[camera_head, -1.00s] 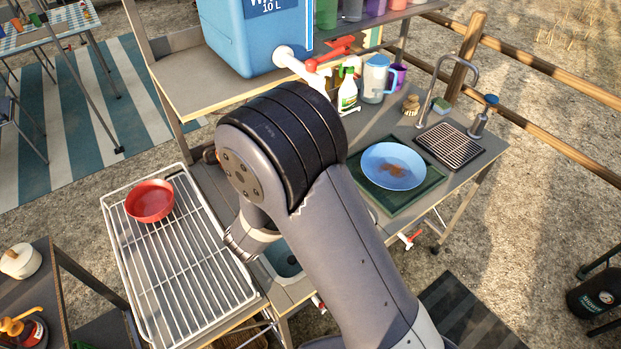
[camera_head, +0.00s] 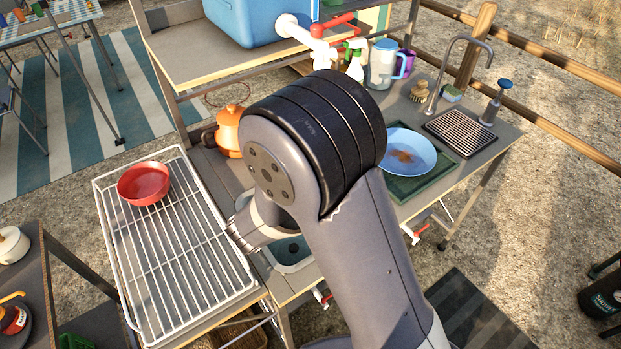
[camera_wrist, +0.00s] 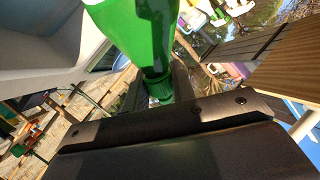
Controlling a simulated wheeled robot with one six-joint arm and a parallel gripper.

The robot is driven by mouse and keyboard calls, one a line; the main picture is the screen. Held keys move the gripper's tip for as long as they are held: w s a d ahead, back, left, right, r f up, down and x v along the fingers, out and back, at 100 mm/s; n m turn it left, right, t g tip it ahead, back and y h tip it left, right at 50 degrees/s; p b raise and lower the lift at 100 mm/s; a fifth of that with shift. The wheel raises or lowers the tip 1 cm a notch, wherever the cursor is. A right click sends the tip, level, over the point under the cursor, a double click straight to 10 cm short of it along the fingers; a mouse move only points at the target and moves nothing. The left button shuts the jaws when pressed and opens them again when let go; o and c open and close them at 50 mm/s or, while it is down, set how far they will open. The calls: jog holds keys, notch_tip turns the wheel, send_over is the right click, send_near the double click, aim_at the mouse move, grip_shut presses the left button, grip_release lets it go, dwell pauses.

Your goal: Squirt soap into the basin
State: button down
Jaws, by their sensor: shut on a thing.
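In the wrist view, a green bottle (camera_wrist: 142,32) is very close, its narrow ribbed end towards my gripper (camera_wrist: 158,92). My gripper is shut on it; the contact is partly hidden by the dark gripper body. In the camera_head view, my arm hides the gripper and the bottle. A small basin (camera_head: 292,252) is sunk in the counter just right of the wire rack, partly covered by my arm. I cannot tell whether the bottle is over it.
A red bowl (camera_head: 143,183) sits on the wire rack (camera_head: 172,262). An orange kettle (camera_head: 229,130) stands behind my arm. A blue plate with a brown stain (camera_head: 407,152) lies on a green tray at the right. Spray bottles (camera_head: 356,60), a jug (camera_head: 383,65) and a tap (camera_head: 436,75) stand behind.

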jog(key=shift+a+f+m+y+b, duration=0.15)
jog(key=shift+f+m+y+b, duration=0.5)
jog(key=shift+f+b, duration=0.95)
jog(key=shift+a+f+m+y+b, duration=0.15)
jog(key=shift+f+m+y+b, duration=0.5)
jog(key=shift+b, duration=1.55)
jog(key=m+y+b, duration=0.1)
jog(key=m+b, duration=0.1)
jog(key=b, duration=0.1)
jog(key=shift+w+a+r, duration=0.1)
jog(key=shift+a+r, duration=0.05)
jog(key=shift+r, duration=0.05)
jog(key=m+y+b, duration=0.2)
jog(key=shift+r+m+b, duration=0.3)
jog(key=shift+r+b, duration=0.05)
jog(key=shift+r+m+y+b, duration=0.35)
jog(key=shift+m+y+b, duration=0.25)
jog(key=shift+b, duration=0.1)
